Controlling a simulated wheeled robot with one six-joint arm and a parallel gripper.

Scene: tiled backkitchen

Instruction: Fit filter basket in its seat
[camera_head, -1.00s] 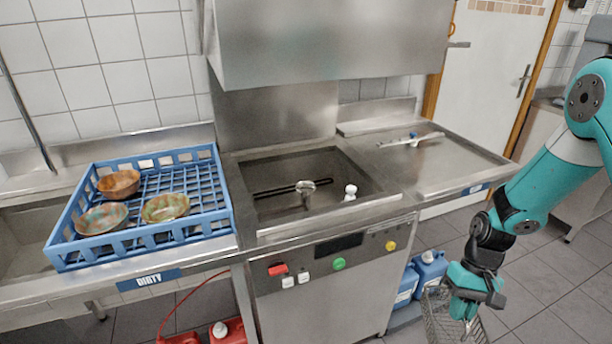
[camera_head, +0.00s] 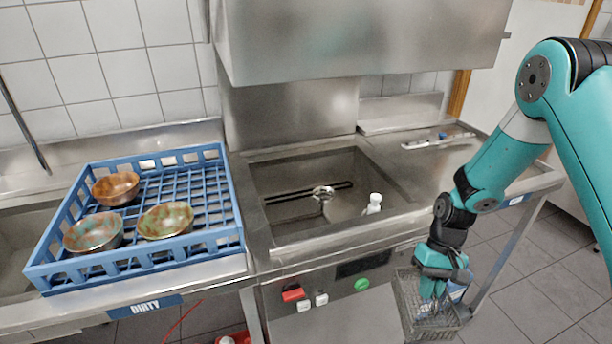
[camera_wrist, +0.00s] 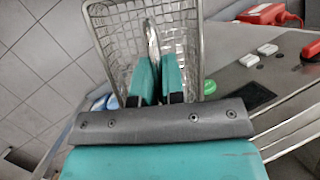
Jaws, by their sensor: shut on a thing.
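The filter basket (camera_head: 408,300) is a grey wire-mesh basket. It hangs from my gripper (camera_head: 436,285) in front of the machine, below the tank's front edge. In the wrist view, my gripper (camera_wrist: 158,85) is shut on the basket's metal handle, with the mesh (camera_wrist: 112,28) around and beyond the fingers. The open machine tank (camera_head: 280,232) is a steel well behind and to the left of the basket. In it are a dark slotted bar with a metal hub (camera_head: 322,192) and a white-capped part (camera_head: 374,203). I cannot tell the basket's seat clearly.
A blue rack (camera_head: 238,215) with several bowls stands on the left table, marked DIRTY. The steel hood (camera_head: 350,40) is raised above the tank. The right table (camera_head: 408,168) holds a small white-and-blue tool. Buttons (camera_head: 293,295) line the machine's front.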

